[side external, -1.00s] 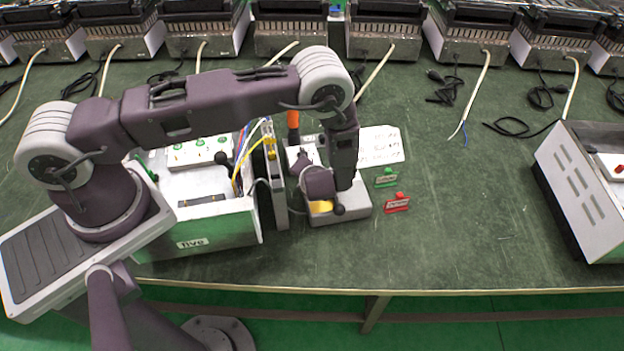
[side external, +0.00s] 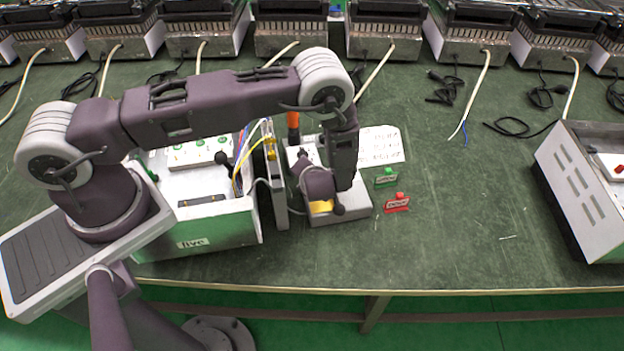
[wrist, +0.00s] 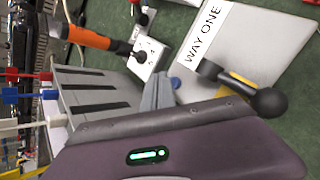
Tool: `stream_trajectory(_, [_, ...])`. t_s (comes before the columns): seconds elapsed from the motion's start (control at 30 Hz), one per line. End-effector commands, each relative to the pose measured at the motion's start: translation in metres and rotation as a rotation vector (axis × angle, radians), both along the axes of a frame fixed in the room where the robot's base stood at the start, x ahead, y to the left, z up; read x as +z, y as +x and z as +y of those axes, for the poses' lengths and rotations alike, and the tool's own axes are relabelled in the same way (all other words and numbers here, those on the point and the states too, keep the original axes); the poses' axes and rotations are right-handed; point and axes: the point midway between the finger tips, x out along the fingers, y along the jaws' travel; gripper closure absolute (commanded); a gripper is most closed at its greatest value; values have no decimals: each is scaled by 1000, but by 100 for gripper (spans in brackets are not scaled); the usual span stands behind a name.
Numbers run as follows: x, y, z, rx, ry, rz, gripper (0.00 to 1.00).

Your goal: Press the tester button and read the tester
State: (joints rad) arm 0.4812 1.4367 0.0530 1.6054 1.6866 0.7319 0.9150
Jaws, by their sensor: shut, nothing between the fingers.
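A grey box with a "WAY ONE" label (wrist: 208,35) lies in front of my gripper in the wrist view. In the side view the grey box (side external: 352,208) stands on the bench under my wrist. It bears a black ball-ended lever (wrist: 264,100) beside a yellow strip. A small round blue part (wrist: 176,83), perhaps a button, shows right by my fingertips. My gripper (wrist: 161,82) is shut and empty, pointing at the box; I cannot tell whether it touches the blue part. In the side view my wrist hides the fingers. No readout is legible.
A white socket (wrist: 148,57) and an orange-handled tool (wrist: 82,36) are close behind. A green tag (side external: 386,179), a red tag (side external: 397,204) and a white card (side external: 380,142) lie right.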

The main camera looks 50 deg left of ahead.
Motion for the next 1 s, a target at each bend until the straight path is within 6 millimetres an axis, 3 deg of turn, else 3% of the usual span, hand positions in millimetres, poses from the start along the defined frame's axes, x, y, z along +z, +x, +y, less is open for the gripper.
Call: stream_trajectory(1.0, [-13, 0, 0, 1, 0, 1, 100])
